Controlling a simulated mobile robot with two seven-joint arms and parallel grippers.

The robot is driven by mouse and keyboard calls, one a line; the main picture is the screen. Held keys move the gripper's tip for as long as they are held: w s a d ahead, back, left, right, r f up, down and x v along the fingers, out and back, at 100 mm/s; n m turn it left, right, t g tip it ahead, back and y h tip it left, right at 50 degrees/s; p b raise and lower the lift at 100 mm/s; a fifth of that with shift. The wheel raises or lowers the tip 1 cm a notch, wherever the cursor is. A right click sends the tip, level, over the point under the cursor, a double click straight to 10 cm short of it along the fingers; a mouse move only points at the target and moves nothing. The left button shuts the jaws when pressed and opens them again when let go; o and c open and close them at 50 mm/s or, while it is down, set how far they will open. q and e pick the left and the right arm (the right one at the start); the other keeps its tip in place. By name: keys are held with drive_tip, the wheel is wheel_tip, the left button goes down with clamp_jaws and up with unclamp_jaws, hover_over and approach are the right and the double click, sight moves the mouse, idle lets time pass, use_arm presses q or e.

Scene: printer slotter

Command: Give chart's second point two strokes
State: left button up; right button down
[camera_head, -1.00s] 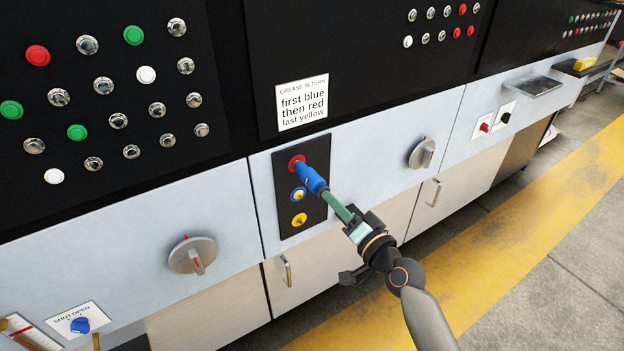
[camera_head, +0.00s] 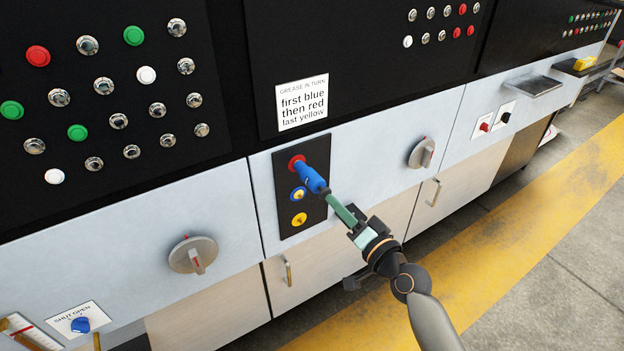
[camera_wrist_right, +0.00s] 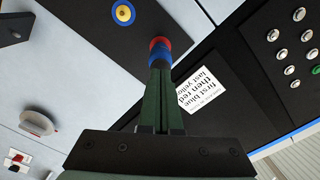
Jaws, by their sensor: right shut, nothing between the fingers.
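The chart (camera_head: 302,102) reads "GREASE IN TURN: first blue, then red, last yellow"; it shows in the right wrist view (camera_wrist_right: 200,90). Below it a black plate (camera_head: 286,224) carries a column of three points. The red point (camera_head: 294,160) is at the top, the blue-ringed point (camera_head: 298,194) in the middle, the yellow point (camera_head: 299,220) at the bottom. A blue cylinder (camera_head: 311,178) sticks out from the red point. My right gripper (camera_head: 329,197) has its green fingers shut, tips at the cylinder's outer end; I cannot tell whether they touch. My left gripper is out of view.
A grey knob (camera_head: 193,255) is left of the plate and another (camera_head: 421,153) right of it. A blue switch (camera_head: 80,325) is at the lower left. Cabinet handles (camera_head: 287,272) stick out below. The floor with its yellow stripe (camera_head: 480,260) is clear.

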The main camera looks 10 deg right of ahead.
drive_tip(key=shift+w+a, duration=0.1)
drive_tip(key=shift+w, duration=0.15)
drive_tip(key=shift+w+a, duration=0.25)
drive_tip(key=shift+w, duration=0.4)
drive_tip(key=shift+s, duration=0.1)
drive_tip(key=shift+v, duration=0.9)
drive_tip(key=shift+s+d, duration=0.1)
drive_tip(key=shift+v, duration=1.9)
drive_tip(key=shift+f, duration=0.1)
